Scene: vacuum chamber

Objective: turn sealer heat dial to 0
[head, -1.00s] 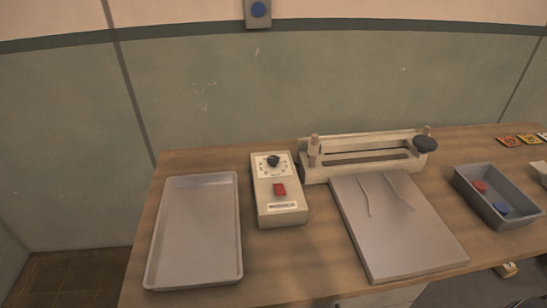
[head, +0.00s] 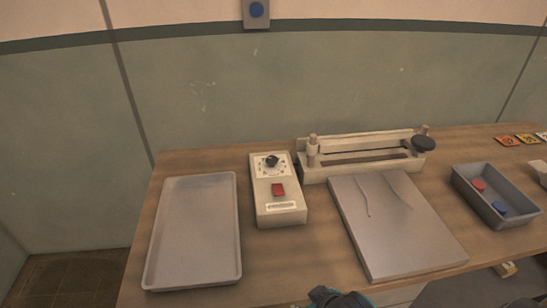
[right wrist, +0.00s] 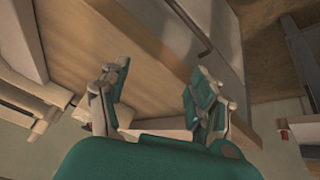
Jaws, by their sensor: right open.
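The heat dial (head: 271,161) is a small black knob on a white scale, on the upper part of the cream control box (head: 280,215). Its exact setting is too small to read. A red switch (head: 278,189) sits below it. The sealer (head: 350,157) stands behind and right of the box, with a black knob (head: 424,143) at its right end. My right gripper (right wrist: 158,90) is open and empty in the right wrist view, near the table edge. In the head view a dark and teal part of my arm shows at the bottom edge, well in front of the box. My left gripper is not in view.
A grey tray (head: 236,240) lies left of the box. A flat grey plate (head: 400,235) lies in front of the sealer. A grey bin (head: 468,196) with red and blue discs is at the right. Bare wood (head: 310,262) lies in front of the box.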

